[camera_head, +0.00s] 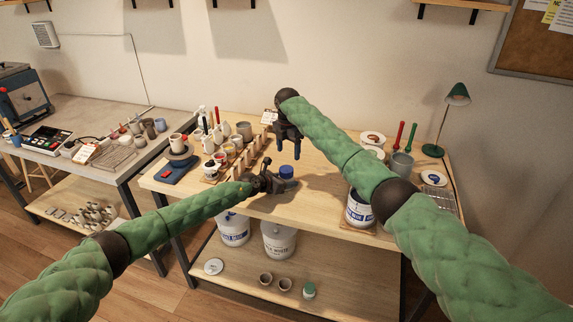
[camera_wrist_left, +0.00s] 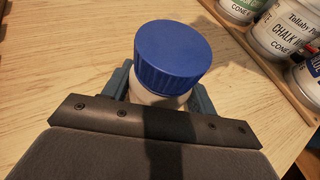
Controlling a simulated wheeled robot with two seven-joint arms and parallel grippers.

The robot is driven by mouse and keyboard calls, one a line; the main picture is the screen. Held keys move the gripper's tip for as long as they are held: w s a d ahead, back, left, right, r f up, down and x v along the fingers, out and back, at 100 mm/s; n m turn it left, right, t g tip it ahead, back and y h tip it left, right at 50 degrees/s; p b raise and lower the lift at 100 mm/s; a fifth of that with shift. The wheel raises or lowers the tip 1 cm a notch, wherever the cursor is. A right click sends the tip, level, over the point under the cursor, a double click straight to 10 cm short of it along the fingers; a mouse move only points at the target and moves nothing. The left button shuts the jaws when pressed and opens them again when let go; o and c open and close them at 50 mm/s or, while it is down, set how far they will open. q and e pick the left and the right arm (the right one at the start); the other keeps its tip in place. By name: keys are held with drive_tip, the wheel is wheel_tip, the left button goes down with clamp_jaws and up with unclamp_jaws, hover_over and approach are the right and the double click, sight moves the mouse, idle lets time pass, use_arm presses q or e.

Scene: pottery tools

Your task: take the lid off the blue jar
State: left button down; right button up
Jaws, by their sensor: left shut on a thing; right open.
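The jar has a ribbed blue lid (camera_wrist_left: 172,55) and a white body (camera_wrist_left: 150,97) that shows just below it in the left wrist view. The lid is on the jar. In the head view the blue lid (camera_head: 287,171) shows near the front middle of the table. My left gripper (camera_head: 274,182) is shut on the jar's body below the lid, with its fingers on either side. My right gripper (camera_head: 288,150) is open and empty, pointing down above and behind the jar. Most of the jar's body is hidden by the left gripper.
The wooden table (camera_head: 325,195) is clear to the right of the jar. Several cups and small jars stand to its left. Paint tubs (camera_wrist_left: 285,30) stand on a tray at the right. A green lamp (camera_head: 457,97) stands at the back right.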

sight(287, 169)
drive_tip(key=m, duration=0.3)
drive_tip(key=shift+s+m, duration=0.15)
drive_tip(key=shift+m, duration=0.15)
drive_tip(key=m, duration=0.9)
drive_tip(key=shift+a+f, duration=0.1)
drive_tip(key=m, duration=0.4)
drive_tip(key=shift+m, duration=0.3)
drive_tip(key=m, duration=0.4)
drive_tip(key=shift+a, duration=0.1)
drive_tip(key=m, duration=0.5)
drive_tip(key=shift+s, duration=0.1)
drive_tip(key=m, duration=0.4)
drive_tip(key=shift+a+m, duration=0.1)
drive_tip(key=shift+m, duration=0.2)
drive_tip(key=m, duration=0.4)
drive_tip(key=shift+f+m, duration=0.4)
drive_tip(key=shift+f, duration=3.65)
drive_tip(key=shift+c, duration=0.5)
